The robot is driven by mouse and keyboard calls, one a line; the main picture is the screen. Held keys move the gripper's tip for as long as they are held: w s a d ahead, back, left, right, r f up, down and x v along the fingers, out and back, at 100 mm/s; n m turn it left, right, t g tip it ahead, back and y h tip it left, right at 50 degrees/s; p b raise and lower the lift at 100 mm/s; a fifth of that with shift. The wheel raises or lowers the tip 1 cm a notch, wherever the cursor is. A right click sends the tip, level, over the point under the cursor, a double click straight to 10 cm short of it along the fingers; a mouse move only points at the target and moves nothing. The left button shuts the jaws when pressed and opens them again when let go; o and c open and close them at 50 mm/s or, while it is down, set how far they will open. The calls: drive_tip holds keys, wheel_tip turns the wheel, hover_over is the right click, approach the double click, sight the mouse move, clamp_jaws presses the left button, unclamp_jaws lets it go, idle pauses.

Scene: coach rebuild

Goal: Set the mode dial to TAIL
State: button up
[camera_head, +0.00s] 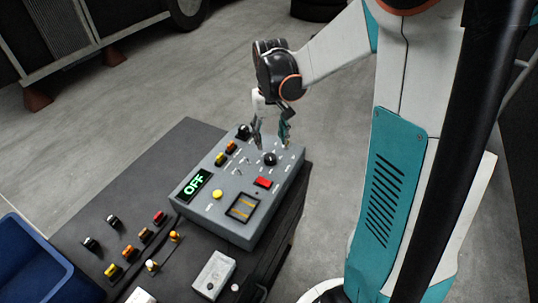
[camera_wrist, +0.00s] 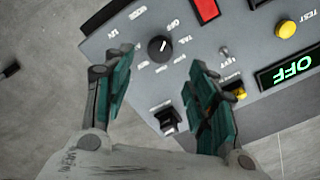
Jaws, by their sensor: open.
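The mode dial (camera_wrist: 158,47) is a round black knob on the sloped grey control box (camera_head: 240,228), with small white labels around it. It also shows in the head view as a dark knob (camera_head: 270,158). A small light mark on the knob appears to face its upper right side, but is too small to read surely. The green display (camera_head: 196,185) reads OFF. My gripper (camera_head: 271,138) is open and empty above the box. In the wrist view its teal fingers (camera_wrist: 163,80) are spread wide, with the dial between and beyond their tips, apparently untouched.
A red button (camera_head: 263,182), a yellow button (camera_head: 217,194) and small toggles share the panel. A black knob (camera_wrist: 167,118) sits near the panel edge between my fingers. Loose buttons and a blue bin (camera_head: 28,262) are on the dark table at left.

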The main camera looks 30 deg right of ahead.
sight(270, 156)
wheel_tip(270, 156, down, 8)
drive_tip(key=shift+r+b, duration=0.2)
drive_tip(key=shift+b, duration=0.8)
drive_tip(key=c, duration=1.1)
